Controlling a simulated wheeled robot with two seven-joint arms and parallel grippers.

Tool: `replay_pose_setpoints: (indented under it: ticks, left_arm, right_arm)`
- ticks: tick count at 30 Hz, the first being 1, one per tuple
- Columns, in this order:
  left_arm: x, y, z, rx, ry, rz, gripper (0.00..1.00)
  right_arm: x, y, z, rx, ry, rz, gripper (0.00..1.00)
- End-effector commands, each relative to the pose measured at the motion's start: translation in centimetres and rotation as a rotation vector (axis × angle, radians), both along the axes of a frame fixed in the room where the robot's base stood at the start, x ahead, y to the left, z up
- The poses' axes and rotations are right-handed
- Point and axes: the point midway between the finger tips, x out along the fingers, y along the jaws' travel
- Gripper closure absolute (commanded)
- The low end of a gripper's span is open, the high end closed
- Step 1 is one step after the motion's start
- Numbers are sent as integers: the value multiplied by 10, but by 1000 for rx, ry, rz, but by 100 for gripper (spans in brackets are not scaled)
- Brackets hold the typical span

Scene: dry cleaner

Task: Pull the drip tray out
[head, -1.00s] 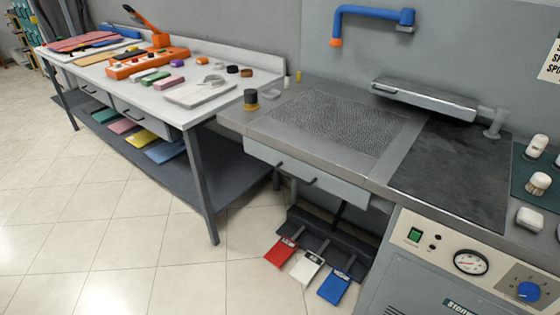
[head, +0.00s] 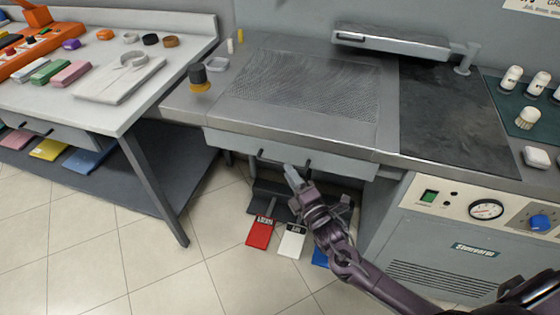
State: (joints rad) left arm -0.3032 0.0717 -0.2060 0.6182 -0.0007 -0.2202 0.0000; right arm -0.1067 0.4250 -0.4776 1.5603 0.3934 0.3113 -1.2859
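The drip tray (head: 230,143) is a grey drawer-like front under the perforated metal work surface (head: 310,85) in the head view. It appears pushed in, its front close to the counter edge. A dark bar handle (head: 262,154) sits on its front. My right gripper (head: 290,171) is just in front of and below the handle, its fingers pointing up towards it and covering part of it. I cannot tell whether they touch it or how far apart they are. My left gripper is not in view.
Red (head: 261,233), white (head: 292,241) and blue (head: 320,257) pedals sit on the floor below, the blue one partly behind my arm. A table (head: 125,110) stands left, and a control panel (head: 455,215) with gauge is right. Open floor lies front left.

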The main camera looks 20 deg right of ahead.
Motion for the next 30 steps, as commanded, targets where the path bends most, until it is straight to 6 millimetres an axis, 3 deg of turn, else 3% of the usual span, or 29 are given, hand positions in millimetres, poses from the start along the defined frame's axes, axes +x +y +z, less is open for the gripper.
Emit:
replay_pose_setpoints:
  ticks: [3, 9, 19, 27, 30]
  left_arm:
    - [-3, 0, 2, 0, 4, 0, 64]
    - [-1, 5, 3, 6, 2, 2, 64]
    - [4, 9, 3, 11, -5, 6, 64]
    - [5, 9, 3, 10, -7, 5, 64]
    - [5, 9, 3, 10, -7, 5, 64]
  right_arm:
    - [21, 5, 4, 1, -2, 0, 68]
    - [41, 9, 6, 2, 0, 1, 68]
    - [45, 10, 6, 3, 2, 1, 68]
    - [45, 10, 6, 2, 3, 1, 100]
    - [45, 10, 5, 1, 2, 1, 100]
